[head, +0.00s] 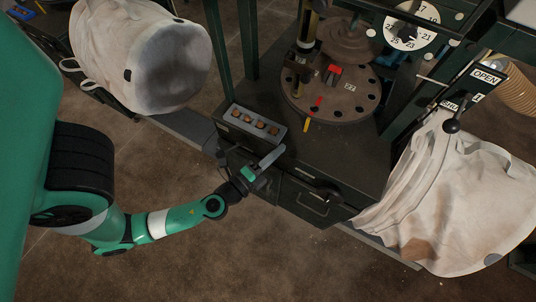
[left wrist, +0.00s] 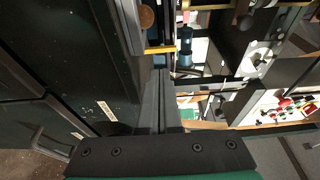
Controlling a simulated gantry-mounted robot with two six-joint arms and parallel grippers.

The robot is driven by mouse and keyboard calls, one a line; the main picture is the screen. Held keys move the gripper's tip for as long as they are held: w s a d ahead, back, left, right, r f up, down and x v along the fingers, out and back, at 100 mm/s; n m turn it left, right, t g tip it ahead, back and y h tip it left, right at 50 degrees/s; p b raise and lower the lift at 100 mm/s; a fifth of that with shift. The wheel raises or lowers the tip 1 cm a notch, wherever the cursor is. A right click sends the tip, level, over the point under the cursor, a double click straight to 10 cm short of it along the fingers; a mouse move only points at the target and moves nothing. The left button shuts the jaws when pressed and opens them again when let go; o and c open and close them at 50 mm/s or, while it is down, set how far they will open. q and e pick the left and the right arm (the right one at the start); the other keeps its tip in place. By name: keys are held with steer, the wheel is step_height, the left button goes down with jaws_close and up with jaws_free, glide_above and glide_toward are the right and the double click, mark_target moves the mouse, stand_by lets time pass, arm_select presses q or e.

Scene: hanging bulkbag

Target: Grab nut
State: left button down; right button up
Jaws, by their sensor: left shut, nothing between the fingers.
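Several small brownish nuts (head: 261,125) sit in a row of pockets in a grey tray (head: 233,121) on the front left corner of the dark cabinet top. My left gripper (head: 274,156) is just in front of the tray, beside the cabinet's front edge, apart from the nuts. In the left wrist view its fingers (left wrist: 162,98) are together with nothing between them. A round brown nut (left wrist: 147,17) shows near the top of that view, beyond the fingertips. My right gripper is not in view.
A round turntable (head: 340,98) with holes stands on the cabinet (head: 345,155) behind the tray. Drawers with handles (head: 312,203) lie below. White bags hang at left (head: 140,50) and right (head: 450,200). A black-knobbed lever (head: 452,126) is beside the OPEN sign.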

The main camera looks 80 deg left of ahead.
arm_select(q)
steer(key=v, duration=0.5)
steer(key=shift+s+a, duration=0.2)
steer(key=shift+s, duration=0.35)
steer(key=c, duration=0.6)
jaws_free()
steer(key=shift+w, duration=0.1)
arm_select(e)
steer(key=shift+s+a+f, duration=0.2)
